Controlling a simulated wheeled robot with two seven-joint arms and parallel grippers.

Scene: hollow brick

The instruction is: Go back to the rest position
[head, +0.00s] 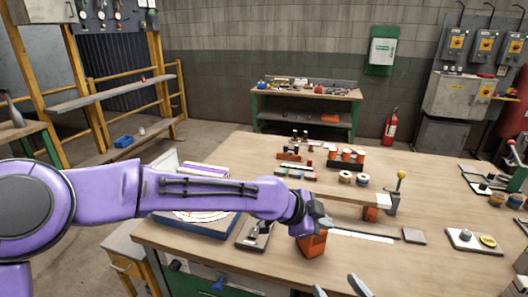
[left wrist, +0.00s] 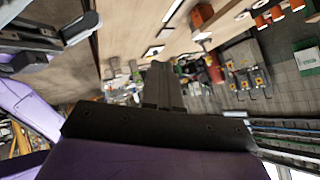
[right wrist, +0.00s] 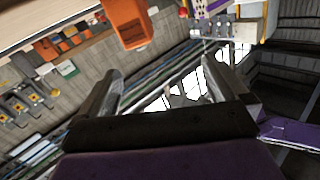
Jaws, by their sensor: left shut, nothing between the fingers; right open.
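My left gripper (head: 318,217) is over the middle of the wooden workbench (head: 170,240), shut and empty; its closed fingers also show in the left wrist view (left wrist: 165,85). An orange brick (head: 313,246) stands on the bench just below and in front of it, its top partly hidden by the gripper. I cannot tell whether they touch. An orange brick also shows in the right wrist view (right wrist: 128,22). My right gripper (head: 340,288) is open at the bottom edge of the head view, with only its fingertips showing. Its spread fingers (right wrist: 160,85) hold nothing in the right wrist view.
A clamp with a yellow knob (head: 400,176) and a second orange block (head: 370,213) stand right of my left gripper. Orange cylinders (head: 347,155) and tape rolls (head: 363,178) lie further back. A blue-edged box (head: 205,225) lies under my left arm.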

